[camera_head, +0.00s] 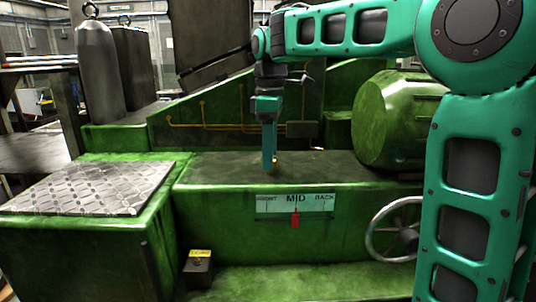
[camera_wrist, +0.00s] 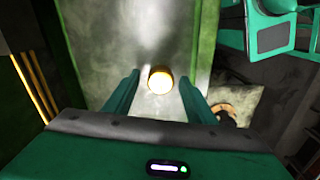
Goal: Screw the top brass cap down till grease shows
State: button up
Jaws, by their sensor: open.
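The brass cap (camera_wrist: 160,80) shows in the wrist view as a round, brightly lit disc with a yellow rim. It stands on the green machine's flat top. My gripper (camera_head: 269,168) points down over this top. Its two fingers are apart on either side of the cap in the wrist view, with a visible gap on each side. In the head view only a small brass edge (camera_head: 276,160) shows beside the fingers, which hide the rest. I see no grease around the cap.
A handwheel (camera_head: 396,228) is at right, below a green drum (camera_head: 395,120). A tread plate (camera_head: 95,188) lies left. An orange-rimmed round part (camera_wrist: 223,109) is near the right finger.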

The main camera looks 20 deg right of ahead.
jog(key=c, duration=1)
jog(key=shift+c, duration=0.2)
jog(key=shift+m, duration=0.3)
jog(key=m, duration=0.2)
jog(key=shift+m, duration=0.4)
jog(key=m, duration=0.4)
jog(key=shift+m, duration=0.3)
jog(key=m, duration=0.4)
jog(key=shift+r, duration=0.1)
jog(key=shift+a+m, duration=0.1)
jog(key=shift+m, duration=1.7)
